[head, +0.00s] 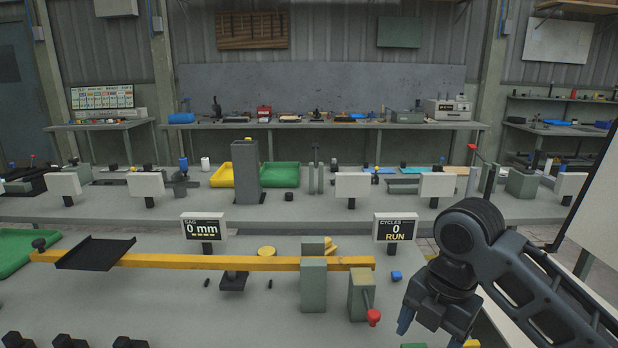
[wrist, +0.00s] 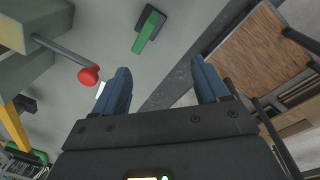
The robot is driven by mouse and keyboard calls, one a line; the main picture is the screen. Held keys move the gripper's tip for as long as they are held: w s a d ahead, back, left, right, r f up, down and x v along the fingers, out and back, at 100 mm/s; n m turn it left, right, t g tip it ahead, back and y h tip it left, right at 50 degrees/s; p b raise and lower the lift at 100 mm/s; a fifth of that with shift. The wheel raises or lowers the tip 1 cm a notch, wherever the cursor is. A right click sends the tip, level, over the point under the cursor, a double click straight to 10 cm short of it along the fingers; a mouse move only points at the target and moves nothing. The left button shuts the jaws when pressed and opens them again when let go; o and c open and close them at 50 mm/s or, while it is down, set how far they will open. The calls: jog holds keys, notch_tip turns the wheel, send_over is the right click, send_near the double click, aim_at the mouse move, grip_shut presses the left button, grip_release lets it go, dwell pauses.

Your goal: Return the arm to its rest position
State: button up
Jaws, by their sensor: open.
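My gripper (head: 430,328) hangs at the lower right in the head view, to the right of the red-knobbed lever. Its two blue fingers stand apart with nothing between them in the wrist view (wrist: 165,88). My dark arm reaches in from the right edge. The lever's red knob (head: 374,317) is close to the left of my gripper, apart from it; it also shows in the wrist view (wrist: 89,76). The lever sits on a grey-green block (head: 361,292) at the right end of the long yellow beam (head: 200,261).
A black tray (head: 96,254) sits on the beam's left part. Displays read "SAG 0 mm" (head: 204,227) and "CYCLES 0 RUN" (head: 396,228). A green piece on a black base (wrist: 150,30) lies ahead of the fingers. A white panel stands at right.

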jog(key=s+a+f+m+t+y, duration=0.2)
jog(key=s+a+m+t+y, duration=0.2)
jog(key=a+m, duration=0.45)
jog(key=s+a+f+m+t+y, duration=0.25)
jog(key=a+m+t+y, duration=0.2)
jog(key=a, duration=0.65)
jog(key=s+d+f+m+t+h, duration=0.25)
jog(key=s+d+m, duration=0.35)
jog(key=s, duration=0.4)
jog(key=s+d+f+m+t+h, duration=0.1)
jog(key=s+d+m+t+h, duration=0.1)
jog(key=s+d+m+h, duration=0.5)
jog(key=s+d+r, duration=0.4)
jog(key=s, duration=0.4)
jog(key=s+d+r+t, duration=0.1)
jog(key=s+d+r, duration=0.3)
jog(key=s, duration=0.5)
jog(key=shift+d+r+m, duration=0.25)
jog(key=shift+d+m, duration=0.05)
jog(key=shift+d, duration=0.25)
jog(key=shift+c, duration=0.4)
